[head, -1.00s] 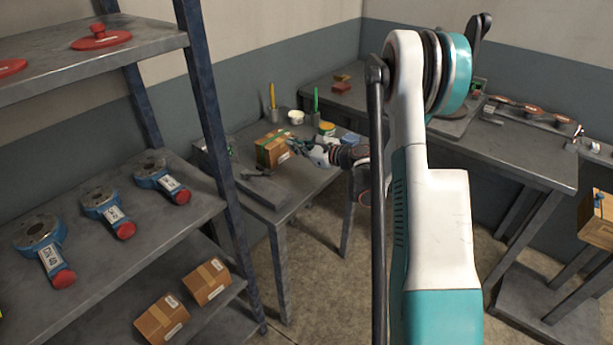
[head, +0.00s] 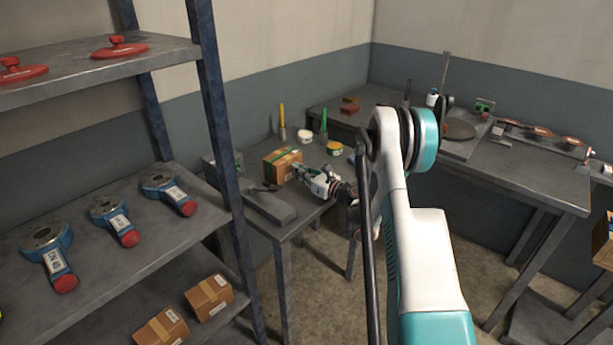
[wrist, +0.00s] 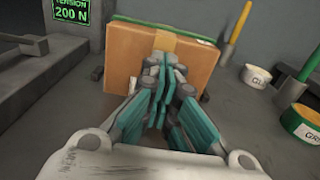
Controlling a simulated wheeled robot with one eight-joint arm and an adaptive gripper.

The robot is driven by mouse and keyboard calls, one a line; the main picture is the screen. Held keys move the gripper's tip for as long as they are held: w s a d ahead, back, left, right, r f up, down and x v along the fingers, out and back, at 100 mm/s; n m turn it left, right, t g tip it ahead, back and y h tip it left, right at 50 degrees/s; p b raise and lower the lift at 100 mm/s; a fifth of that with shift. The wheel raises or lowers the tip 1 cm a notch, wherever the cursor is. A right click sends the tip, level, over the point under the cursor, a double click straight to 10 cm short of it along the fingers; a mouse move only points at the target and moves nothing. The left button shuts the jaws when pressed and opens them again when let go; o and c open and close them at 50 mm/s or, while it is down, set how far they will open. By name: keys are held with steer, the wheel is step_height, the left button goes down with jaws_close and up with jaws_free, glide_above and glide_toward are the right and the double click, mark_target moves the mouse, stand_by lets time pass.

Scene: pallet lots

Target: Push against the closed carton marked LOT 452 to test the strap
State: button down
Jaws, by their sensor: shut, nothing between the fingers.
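A closed brown carton (head: 280,165) with a green strap stands on the small grey table (head: 300,228). In the wrist view the carton (wrist: 119,58) stands straight ahead, with the green strap (wrist: 180,30) along its top and a tan tape strip down its front face. No lot number is legible on it. My gripper (head: 297,170) is at the carton's near right side. In the wrist view my gripper (wrist: 160,70) is shut and empty, its fingertips in front of the carton's face and hiding part of it. I cannot tell whether they touch it.
A display (wrist: 70,12) reads "TENSION 200 N" at the carton's left. A yellow-handled brush (wrist: 236,32), a white tub (wrist: 256,76) and a green-banded tub (wrist: 303,125) stand to the right. A shelf (head: 100,210) with blue tools and cartons fills the left.

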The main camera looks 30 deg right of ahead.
steer(key=shift+w+a, duration=0.1)
steer(key=shift+w, duration=0.2)
steer(key=shift+w+a, duration=0.15)
steer(key=shift+w, duration=0.2)
stand_by(0.9)
steer(key=shift+v, duration=4)
steer(key=shift+r, duration=0.15)
